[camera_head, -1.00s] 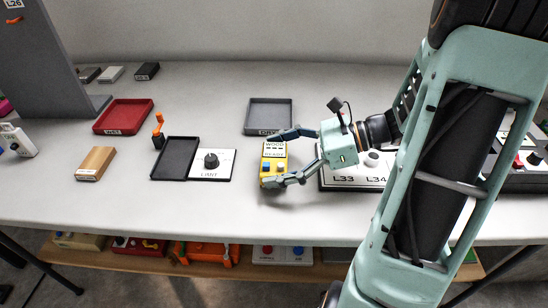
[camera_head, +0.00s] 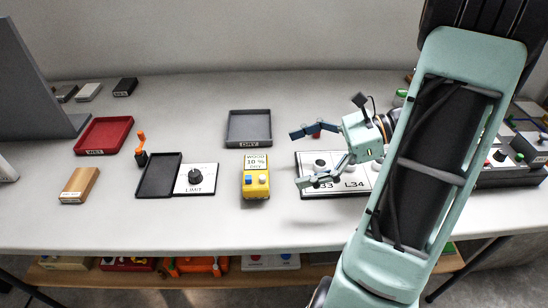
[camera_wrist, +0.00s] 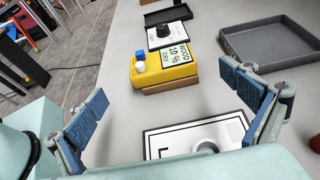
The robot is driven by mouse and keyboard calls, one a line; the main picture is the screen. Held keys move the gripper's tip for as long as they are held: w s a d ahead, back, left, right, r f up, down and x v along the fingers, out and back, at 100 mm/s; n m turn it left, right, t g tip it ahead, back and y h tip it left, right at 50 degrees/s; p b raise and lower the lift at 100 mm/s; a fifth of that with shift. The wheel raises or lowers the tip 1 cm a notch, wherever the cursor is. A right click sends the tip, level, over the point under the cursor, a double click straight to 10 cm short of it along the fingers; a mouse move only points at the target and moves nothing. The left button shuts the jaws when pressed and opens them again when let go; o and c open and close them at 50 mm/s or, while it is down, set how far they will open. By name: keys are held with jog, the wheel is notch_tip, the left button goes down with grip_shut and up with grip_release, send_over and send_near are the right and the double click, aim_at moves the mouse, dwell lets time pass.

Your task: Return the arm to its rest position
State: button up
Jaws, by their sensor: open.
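My arm reaches in from the right and hides part of the panel.
A grey DRY tray (camera_head: 249,127) is behind the meter. A red WET tray (camera_head: 104,134), a wooden block (camera_head: 79,185), a black tray (camera_head: 158,177) and a LIMIT dial panel (camera_head: 196,178) are to the left. Dark control boxes (camera_head: 512,172) stand at the right. The front middle table is clear.

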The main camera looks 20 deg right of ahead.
jog(key=shift+v, duration=1.05)
